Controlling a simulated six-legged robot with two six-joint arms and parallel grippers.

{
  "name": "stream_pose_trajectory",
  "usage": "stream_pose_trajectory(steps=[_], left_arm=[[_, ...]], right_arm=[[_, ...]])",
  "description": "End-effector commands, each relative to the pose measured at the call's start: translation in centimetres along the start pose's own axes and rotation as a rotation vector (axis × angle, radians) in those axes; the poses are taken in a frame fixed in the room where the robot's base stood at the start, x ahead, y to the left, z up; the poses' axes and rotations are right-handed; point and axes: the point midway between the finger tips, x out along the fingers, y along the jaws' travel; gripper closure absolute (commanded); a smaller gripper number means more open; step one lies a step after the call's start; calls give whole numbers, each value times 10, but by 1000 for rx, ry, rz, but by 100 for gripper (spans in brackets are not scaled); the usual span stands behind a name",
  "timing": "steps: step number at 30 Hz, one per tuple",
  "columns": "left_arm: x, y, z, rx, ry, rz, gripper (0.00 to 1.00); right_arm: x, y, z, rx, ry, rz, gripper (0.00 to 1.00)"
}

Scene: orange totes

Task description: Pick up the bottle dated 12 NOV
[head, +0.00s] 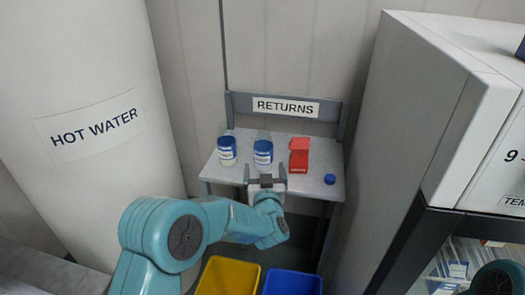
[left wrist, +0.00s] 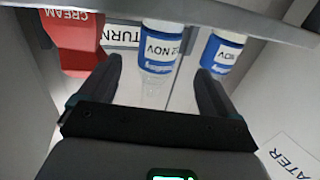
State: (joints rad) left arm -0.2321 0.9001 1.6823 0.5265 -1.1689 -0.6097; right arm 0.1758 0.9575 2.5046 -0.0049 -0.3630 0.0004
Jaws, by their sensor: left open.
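My right gripper is out of view.
A red carton (head: 299,154), marked CREAM in the wrist view, stands right of the middle bottle. A small blue cap-like item (head: 330,179) lies at the shelf's right. Yellow (head: 228,277) and blue (head: 291,284) bins stand below. A hot-water tank (head: 85,100) and white cabinet (head: 415,110) flank the shelf.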

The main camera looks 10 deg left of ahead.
Motion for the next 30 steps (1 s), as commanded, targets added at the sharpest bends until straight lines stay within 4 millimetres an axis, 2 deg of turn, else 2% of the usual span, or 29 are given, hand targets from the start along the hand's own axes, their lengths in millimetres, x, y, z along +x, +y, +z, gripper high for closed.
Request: stream_pose_trajectory(steps=[3, 11, 19, 23, 29, 30], left_arm=[[21, -1, 0, -1, 1, -2, 9], [42, -2, 0, 0, 0, 0, 9], [79, -1, -1, 0, 1, -1, 9], [86, -1, -1, 1, 0, 1, 9], [87, -1, -1, 1, 0, 1, 9], [87, -1, -1, 1, 0, 1, 12]], right_arm=[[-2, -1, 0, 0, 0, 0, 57], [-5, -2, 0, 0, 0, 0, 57], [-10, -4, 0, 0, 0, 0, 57], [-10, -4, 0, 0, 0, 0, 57], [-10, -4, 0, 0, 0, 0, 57], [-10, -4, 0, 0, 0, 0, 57]])
